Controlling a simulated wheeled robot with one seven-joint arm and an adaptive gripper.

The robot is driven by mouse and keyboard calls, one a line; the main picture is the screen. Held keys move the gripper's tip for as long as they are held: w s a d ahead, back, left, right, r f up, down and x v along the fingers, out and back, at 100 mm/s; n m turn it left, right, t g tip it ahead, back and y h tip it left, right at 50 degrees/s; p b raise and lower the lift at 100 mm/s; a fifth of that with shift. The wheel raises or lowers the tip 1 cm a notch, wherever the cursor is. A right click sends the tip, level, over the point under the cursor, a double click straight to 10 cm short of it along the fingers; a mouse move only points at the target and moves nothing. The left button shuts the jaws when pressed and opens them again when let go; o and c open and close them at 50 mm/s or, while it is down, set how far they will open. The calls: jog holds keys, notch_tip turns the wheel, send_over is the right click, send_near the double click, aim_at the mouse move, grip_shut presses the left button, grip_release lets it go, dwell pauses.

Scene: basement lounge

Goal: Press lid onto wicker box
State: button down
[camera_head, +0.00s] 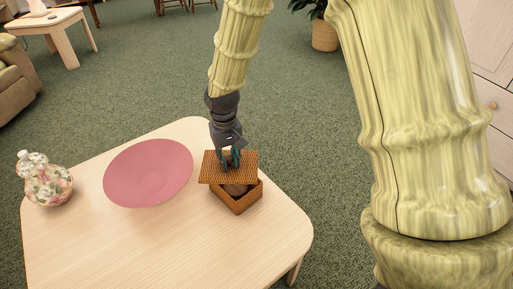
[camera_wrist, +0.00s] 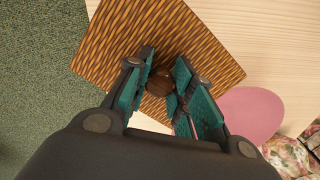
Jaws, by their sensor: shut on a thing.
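The wicker box (camera_head: 238,203) stands on the light wood table, its front walls and part of its inside showing. A brown rounded thing shows inside it under the lid's front edge. The woven lid (camera_head: 214,168) is above the box, turned and shifted toward the back left, so the box is partly uncovered. In the wrist view the lid (camera_wrist: 115,50) fills the upper middle. My gripper (camera_head: 233,162) is shut on the lid's round dark knob (camera_wrist: 159,84), with its teal finger pads on both sides. Whether the lid touches the box rim is hard to tell.
A pink plate (camera_head: 148,173) lies left of the box on the table (camera_head: 170,240). A floral jar (camera_head: 46,181) stands at the table's left edge. The table's front is clear. A chest of drawers (camera_head: 490,75) stands at the far right.

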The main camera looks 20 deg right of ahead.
jog(key=shift+w+d+r+m+p, duration=0.15)
jog(key=shift+d+r+m+p, duration=0.2)
jog(key=shift+p, duration=0.3)
jog(key=shift+w+r+m+p, duration=0.1)
jog(key=shift+w+m+p, duration=0.1)
jog(key=shift+m+p, duration=0.45)
jog(key=m+p, duration=0.1)
jog(key=p, duration=0.1)
jog(key=w+m+p, duration=0.1)
jog(key=p, duration=0.2)
jog(key=shift+w+d+m, duration=0.25)
jog(key=shift+d+m, duration=0.05)
jog(key=shift+m, duration=0.1)
jog(key=m+p, duration=0.1)
jog(key=p, duration=0.1)
jog(key=f+m+p, duration=0.1)
jog(key=p, duration=0.1)
jog(key=shift+w+d+m, duration=0.3)
jog(key=shift+w+m, duration=0.1)
jog(key=shift+w+d+f+m+p, duration=0.1)
jog(key=shift+w+f+m+p, duration=0.1)
jog(key=shift+f+m+p, duration=0.55)
jog(key=shift+r, duration=0.15)
jog(key=shift+r+p, duration=0.1)
jog(key=shift+p, duration=0.5)
notch_tip(320, 180, down, 7)
jog(key=b, duration=0.2)
